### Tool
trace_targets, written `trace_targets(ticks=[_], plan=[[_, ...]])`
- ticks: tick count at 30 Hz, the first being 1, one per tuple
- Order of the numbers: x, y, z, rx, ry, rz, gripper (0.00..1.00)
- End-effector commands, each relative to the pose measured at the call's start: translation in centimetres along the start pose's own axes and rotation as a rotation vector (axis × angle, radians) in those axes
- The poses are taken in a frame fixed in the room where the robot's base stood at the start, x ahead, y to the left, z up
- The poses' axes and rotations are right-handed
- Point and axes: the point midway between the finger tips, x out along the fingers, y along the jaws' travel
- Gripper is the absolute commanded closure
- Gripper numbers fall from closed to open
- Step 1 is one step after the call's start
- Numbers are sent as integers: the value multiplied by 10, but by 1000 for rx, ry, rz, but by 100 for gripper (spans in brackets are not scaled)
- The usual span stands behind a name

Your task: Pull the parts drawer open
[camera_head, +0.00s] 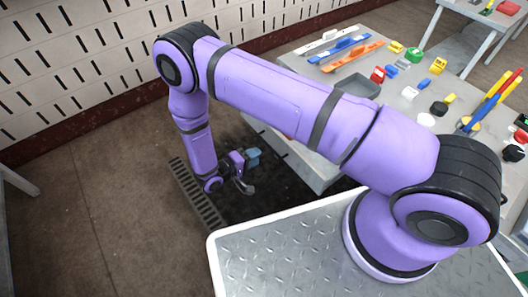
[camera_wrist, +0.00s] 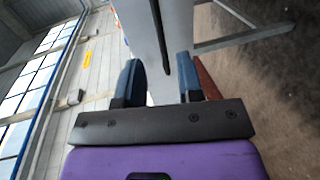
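My gripper (camera_head: 248,172) hangs low at the end of my purple arm, beside the left end of the grey parts table (camera_head: 330,168) and below its top. In the wrist view my gripper (camera_wrist: 158,72) shows two blue fingers standing well apart. A pale grey panel with a dark lengthwise gap (camera_wrist: 167,35) lies beyond and between them. I cannot tell whether it is the drawer front or the table's edge. No drawer handle is clearly visible between the fingers. The parts drawer itself cannot be made out for certain in the head view, as my arm covers part of the table.
The table carries a grey tray (camera_head: 355,87), blue and orange strips (camera_head: 342,49), and several small coloured parts. A floor grate (camera_head: 197,196) lies left of my gripper. A slotted wall (camera_head: 80,60) stands behind.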

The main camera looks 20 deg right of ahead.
Motion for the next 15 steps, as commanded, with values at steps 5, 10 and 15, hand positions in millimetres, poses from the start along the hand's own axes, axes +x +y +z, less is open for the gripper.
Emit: trace_targets(ticks=[5, 10, 15], plan=[[-19, 0, 0, 1, 1, 0, 66], [-24, 0, 0, 0, 0, 0, 66], [-24, 0, 0, 0, 0, 0, 66]])
